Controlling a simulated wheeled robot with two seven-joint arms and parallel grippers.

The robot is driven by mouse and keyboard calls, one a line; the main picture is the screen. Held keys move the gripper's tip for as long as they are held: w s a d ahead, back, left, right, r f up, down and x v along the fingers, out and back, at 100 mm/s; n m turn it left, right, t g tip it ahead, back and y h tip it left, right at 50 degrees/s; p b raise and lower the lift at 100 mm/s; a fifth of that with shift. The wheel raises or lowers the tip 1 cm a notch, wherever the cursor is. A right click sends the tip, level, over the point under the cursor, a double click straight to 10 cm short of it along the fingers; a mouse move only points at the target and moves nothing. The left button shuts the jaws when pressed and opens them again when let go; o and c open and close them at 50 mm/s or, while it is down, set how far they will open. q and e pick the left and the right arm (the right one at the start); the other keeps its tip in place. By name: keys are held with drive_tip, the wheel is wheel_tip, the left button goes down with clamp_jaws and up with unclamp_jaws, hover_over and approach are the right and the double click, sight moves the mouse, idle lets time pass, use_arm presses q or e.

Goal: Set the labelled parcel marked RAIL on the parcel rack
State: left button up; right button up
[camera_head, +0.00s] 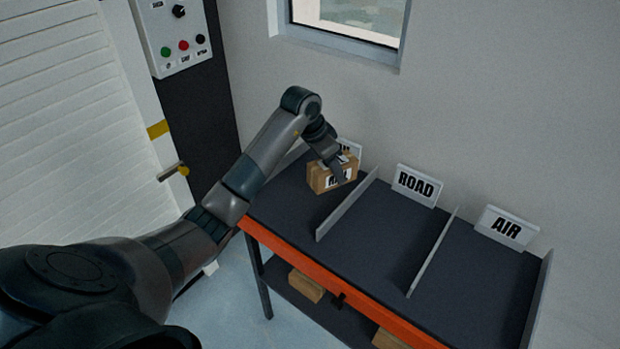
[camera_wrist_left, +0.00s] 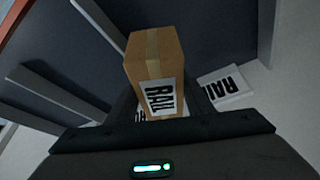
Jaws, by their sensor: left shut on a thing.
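The cardboard parcel (camera_head: 321,177) carries a white label; the left wrist view shows the same parcel (camera_wrist_left: 155,57) with the label reading RAIL. My left gripper (camera_head: 340,170) is shut on it, at the leftmost bay of the parcel rack (camera_head: 290,200). I cannot tell whether the parcel touches the shelf. The RAIL sign (camera_wrist_left: 226,86) stands at the back of that bay, partly hidden behind the parcel and gripper in the head view. My right gripper is not in view.
Dividers (camera_head: 347,205) separate the bays. The ROAD (camera_head: 417,185) and AIR (camera_head: 506,227) bays are empty. Boxes (camera_head: 306,285) lie on the lower shelf. A control panel (camera_head: 175,38) hangs on the wall, with a white shutter door (camera_head: 70,100) to its left.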

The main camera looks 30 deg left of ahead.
use_arm(q)
drive_tip(key=a+f, duration=0.1)
drive_tip(key=a, duration=0.1)
drive_tip(key=a+f+p, duration=0.1)
drive_tip(key=a+f, duration=0.1)
drive_tip(key=a, duration=0.1)
drive_tip(key=a+f+p, duration=0.1)
drive_tip(key=a, duration=0.1)
drive_tip(key=shift+w+a+f, duration=0.25)
drive_tip(key=shift+w+a, duration=0.05)
drive_tip(key=shift+w, duration=0.05)
drive_tip(key=shift+f, duration=0.1)
drive_tip(key=shift+f+p, duration=0.3)
drive_tip(key=shift+f, duration=0.05)
drive_tip(key=shift+f+p, duration=0.5)
drive_tip(key=shift+f, duration=1.05)
drive_tip(key=o, duration=1.2)
drive_tip(key=shift+o, duration=0.3)
drive_tip(key=shift+s+r, duration=0.1)
